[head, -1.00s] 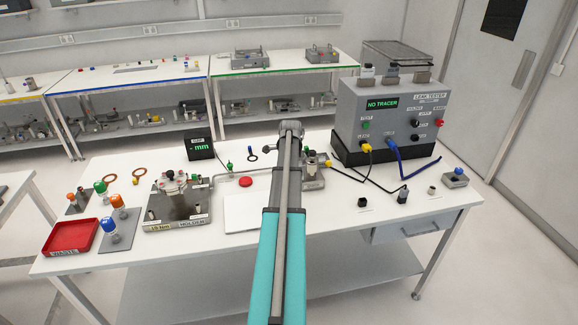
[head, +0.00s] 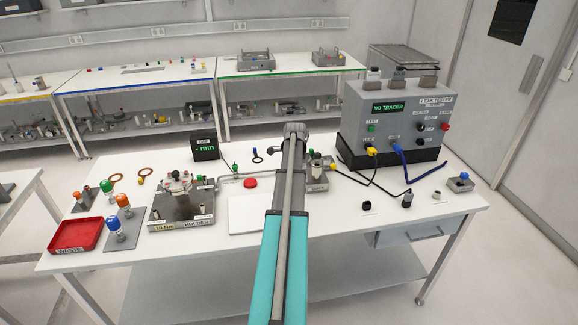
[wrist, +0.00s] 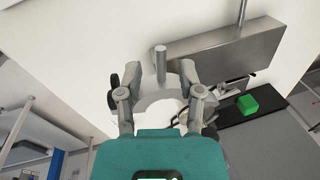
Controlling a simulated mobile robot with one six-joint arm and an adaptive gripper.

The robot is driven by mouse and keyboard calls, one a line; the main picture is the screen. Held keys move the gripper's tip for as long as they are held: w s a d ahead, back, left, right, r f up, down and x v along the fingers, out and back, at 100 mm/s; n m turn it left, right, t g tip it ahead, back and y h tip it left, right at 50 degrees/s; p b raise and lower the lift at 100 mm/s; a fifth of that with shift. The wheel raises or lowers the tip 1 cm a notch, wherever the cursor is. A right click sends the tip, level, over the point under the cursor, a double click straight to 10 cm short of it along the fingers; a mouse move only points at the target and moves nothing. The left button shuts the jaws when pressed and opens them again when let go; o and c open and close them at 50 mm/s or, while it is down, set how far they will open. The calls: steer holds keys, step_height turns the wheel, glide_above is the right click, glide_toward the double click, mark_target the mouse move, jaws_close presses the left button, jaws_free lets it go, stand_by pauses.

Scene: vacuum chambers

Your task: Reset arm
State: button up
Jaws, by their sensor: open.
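My teal arm reaches forward over the white workbench (head: 330,212) in the head view, and its far end hides my gripper there. In the wrist view my gripper (wrist: 160,78) shows its two grey fingers spread apart, open. Nothing clear is held between them. A white surface lies beyond the fingers, with a steel block (wrist: 210,52) ahead and to the right. A small green block (wrist: 247,104) sits on a dark strip at the right. I cannot tell how far the fingers are from these.
The leak tester (head: 390,115), reading "NO TRACER", stands at the back right with cables in front. A steel holder fixture (head: 181,208), a red waste tray (head: 77,249) and orange, green and blue-capped parts are left of my arm.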

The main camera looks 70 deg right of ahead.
steer(key=shift+s+d, duration=0.1)
stand_by(0.3)
steer(key=w+a+n, duration=0.5)
steer(key=w+a, duration=0.4)
steer(key=a, duration=0.4)
steer(key=w+a+n+y, duration=0.1)
steer(key=w+a+n, duration=0.5)
steer(key=w+a, duration=0.45)
steer(key=w+a+n, duration=0.5)
steer(key=w+a, duration=0.3)
steer(key=a, duration=0.7)
steer(key=w+a+n, duration=0.2)
steer(key=a+n, duration=0.6)
steer(key=a, duration=1.3)
steer(key=s+a+n, duration=0.3)
steer(key=a, duration=0.5)
steer(key=s+a+n+y, duration=0.1)
steer(key=s+a+n, duration=0.2)
steer(key=a, duration=0.5)
steer(key=shift+s+a+f+n+g, duration=0.2)
steer(key=shift+s+n+g, duration=0.15)
steer(key=shift+n, duration=0.35)
